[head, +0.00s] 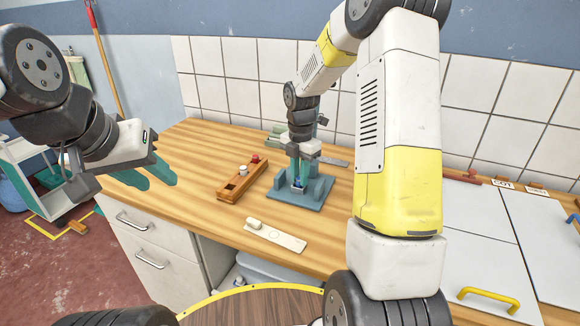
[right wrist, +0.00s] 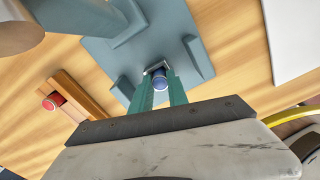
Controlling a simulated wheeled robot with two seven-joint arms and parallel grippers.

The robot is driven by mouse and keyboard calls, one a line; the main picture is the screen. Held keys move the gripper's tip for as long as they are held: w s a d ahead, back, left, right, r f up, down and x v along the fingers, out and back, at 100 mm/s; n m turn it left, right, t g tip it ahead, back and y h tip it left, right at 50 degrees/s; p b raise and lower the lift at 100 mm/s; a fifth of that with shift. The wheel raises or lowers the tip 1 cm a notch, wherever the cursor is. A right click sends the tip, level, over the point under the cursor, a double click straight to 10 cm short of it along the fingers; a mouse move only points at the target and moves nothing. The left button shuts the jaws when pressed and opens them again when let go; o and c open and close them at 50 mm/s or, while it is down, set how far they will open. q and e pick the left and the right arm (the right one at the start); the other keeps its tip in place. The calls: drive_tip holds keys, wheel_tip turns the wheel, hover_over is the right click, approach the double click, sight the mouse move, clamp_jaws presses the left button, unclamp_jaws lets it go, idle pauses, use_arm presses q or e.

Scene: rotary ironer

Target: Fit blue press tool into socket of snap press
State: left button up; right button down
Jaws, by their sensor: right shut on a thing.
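The snap press (head: 318,190) is a grey-blue stand on the wooden bench; its base also fills the upper middle of the right wrist view (right wrist: 182,25). My right gripper (head: 299,181) reaches down over the base. Its teal fingers (right wrist: 160,88) are shut on the blue press tool (right wrist: 159,80), which also shows as a small blue patch in the head view (head: 298,183). The tool is at a small grey bracket on the press; I cannot tell whether it sits in the socket, which is hidden.
A wooden rack (head: 232,190) left of the press holds a red tool (head: 255,158) and a white tool (head: 243,171). A pale plate with a knob (head: 275,236) lies in front. White panels (head: 480,245) are at the right. Tiled wall stands behind.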

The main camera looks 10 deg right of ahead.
drive_tip(key=c, duration=1.3)
unclamp_jaws()
drive_tip(key=shift+f, duration=0.15)
drive_tip(key=s+r+m+t, duration=0.1)
drive_tip(key=s+r+m, duration=0.2)
drive_tip(key=r, duration=0.6)
drive_tip(key=s+r+m+t, duration=0.1)
drive_tip(key=s+r+m, duration=0.2)
drive_tip(key=r, duration=0.6)
drive_tip(key=shift+s+a+r+m+t+y, duration=0.4)
drive_tip(key=shift+s+m+t, duration=0.3)
drive_tip(key=shift+s+m, duration=2.4)
drive_tip(key=shift+s+a+r+m+t+y, duration=0.35)
drive_tip(key=shift+s+r+m+t, duration=0.3)
drive_tip(key=shift+s+m, duration=2.5)
drive_tip(key=shift+s+a+r+m+t+y, duration=0.4)
drive_tip(key=shift+s+m+t, duration=0.35)
drive_tip(key=shift+s+m, duration=2.35)
